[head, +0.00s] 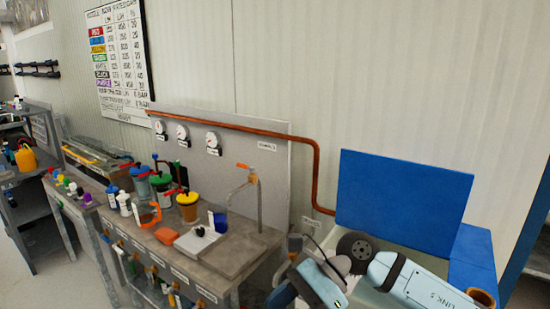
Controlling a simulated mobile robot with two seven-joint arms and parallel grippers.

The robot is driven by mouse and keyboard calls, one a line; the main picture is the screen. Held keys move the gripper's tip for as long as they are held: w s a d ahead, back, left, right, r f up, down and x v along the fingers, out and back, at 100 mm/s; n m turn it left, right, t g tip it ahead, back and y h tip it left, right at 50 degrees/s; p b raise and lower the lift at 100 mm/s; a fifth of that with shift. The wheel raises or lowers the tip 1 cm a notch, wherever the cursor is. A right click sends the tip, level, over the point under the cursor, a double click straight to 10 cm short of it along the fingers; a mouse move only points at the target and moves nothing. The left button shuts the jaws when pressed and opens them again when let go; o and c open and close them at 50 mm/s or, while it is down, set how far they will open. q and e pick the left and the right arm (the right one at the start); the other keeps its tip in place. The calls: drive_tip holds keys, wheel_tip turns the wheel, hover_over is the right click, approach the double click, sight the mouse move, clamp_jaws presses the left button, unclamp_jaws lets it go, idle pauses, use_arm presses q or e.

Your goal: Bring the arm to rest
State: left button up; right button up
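My arm (405,275) comes in at the lower right, with light blue links, one marked "LINK 5", and a dark round joint. It is bent, and its forward part hangs over the right end of the workbench and the blue-lidded bin. No gripper fingers can be made out on it. My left gripper is not in view.
The workbench (168,246) holds bottles, colored-lid jars, an orange-handled item, a blue cup (220,222) and a tap (247,180). A copper pipe (316,170) runs along the gauge panel. The open blue lid (400,200) stands close behind my arm. Floor shows at left.

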wheel_tip(320, 180, up, 2)
drive_tip(key=s+a+m+y+p, duration=0.1)
drive_tip(key=s+a+m+y, duration=0.15)
drive_tip(key=m+y, duration=0.35)
drive_tip(key=w+d+f+m+t+p, duration=0.2)
drive_tip(key=d+m+t, duration=0.2)
drive_tip(key=m+t, duration=0.8)
drive_tip(key=w+d+f+m+t+p, duration=0.25)
drive_tip(key=m+t, duration=0.65)
drive_tip(key=m, duration=0.7)
drive_tip(key=s+d+f+m+h, duration=0.3)
drive_tip(key=d+f+m+h, duration=0.15)
drive_tip(key=f+m, duration=0.25)
drive_tip(key=s+d+f+m+h, duration=0.3)
drive_tip(key=d+f+m+h, duration=0.1)
drive_tip(key=f+m+h, duration=0.25)
drive_tip(key=s+d+f+m+g+h+p, duration=0.2)
drive_tip(key=s+d+f+m+g, duration=0.2)
drive_tip(key=s+f+m, duration=0.3)
drive_tip(key=s+d+f, duration=0.1)
drive_tip(key=s+f, duration=0.1)
drive_tip(key=s, duration=0.1)
drive_tip(key=shift+s+d+f+h, duration=0.15)
drive_tip(key=shift+s+f+h, duration=0.15)
drive_tip(key=shift+h, duration=0.1)
drive_tip(key=shift+f+m+g, duration=0.1)
drive_tip(key=shift+m+g, duration=0.15)
drive_tip(key=shift+g, duration=0.05)
drive_tip(key=c, duration=0.4)
